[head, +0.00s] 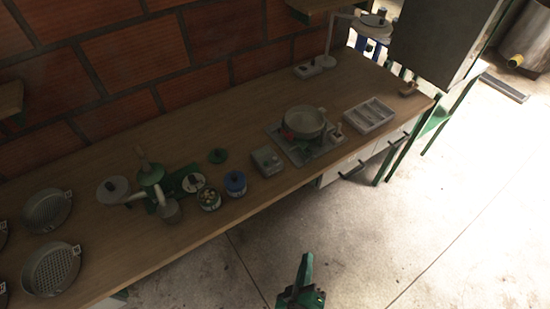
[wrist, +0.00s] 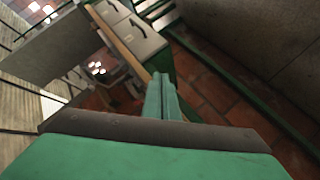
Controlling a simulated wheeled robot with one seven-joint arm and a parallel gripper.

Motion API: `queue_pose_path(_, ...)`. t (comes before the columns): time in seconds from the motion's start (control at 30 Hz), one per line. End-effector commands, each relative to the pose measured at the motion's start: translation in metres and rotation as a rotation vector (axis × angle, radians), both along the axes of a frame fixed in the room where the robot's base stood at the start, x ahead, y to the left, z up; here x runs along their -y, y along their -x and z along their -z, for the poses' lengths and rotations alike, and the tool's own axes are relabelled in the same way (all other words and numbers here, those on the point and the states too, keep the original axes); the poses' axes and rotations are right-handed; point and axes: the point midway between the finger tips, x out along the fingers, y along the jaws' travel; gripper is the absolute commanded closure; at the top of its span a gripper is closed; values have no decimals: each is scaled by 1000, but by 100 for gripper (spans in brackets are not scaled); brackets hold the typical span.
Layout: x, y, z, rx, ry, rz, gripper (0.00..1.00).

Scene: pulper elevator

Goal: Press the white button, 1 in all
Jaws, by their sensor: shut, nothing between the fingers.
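My gripper (head: 302,278) is green and shows at the bottom of the head view, out over the bare floor in front of the counter. In the wrist view its fingers (wrist: 164,97) are together with nothing between them. It is well apart from everything on the counter. I cannot make out a white button for certain. A small grey box (head: 266,160) with a dark top detail sits left of the hob, and another small box (head: 307,70) with a dark knob sits at the back by the lamp. Both are too small to tell whether either carries the button.
The wooden counter (head: 225,115) runs along a brick wall. It holds a pan (head: 304,121) on a hob, a white divided tray (head: 368,115), a green hand-cranked device (head: 153,180), jars and sieves (head: 51,270). The concrete floor (head: 440,230) at right is clear.

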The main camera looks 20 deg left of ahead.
Motion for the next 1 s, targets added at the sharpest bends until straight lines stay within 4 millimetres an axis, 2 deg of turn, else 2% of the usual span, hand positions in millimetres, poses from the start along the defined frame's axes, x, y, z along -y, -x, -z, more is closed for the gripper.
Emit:
queue_pose_path(0.03,-3,-21,-1,4,66,-25,100)
queue_pose_path(0.1,-5,-45,0,-5,167,-55,100)
queue_pose_path(0.33,-20,-121,-9,-44,471,-146,100)
queue_pose_path(0.5,-39,-172,-27,-81,672,-210,100)
queue_pose_path(0.8,-86,-242,-78,-169,959,-344,100)
queue_pose_path(1.0,-130,-270,-122,-232,1106,-471,100)
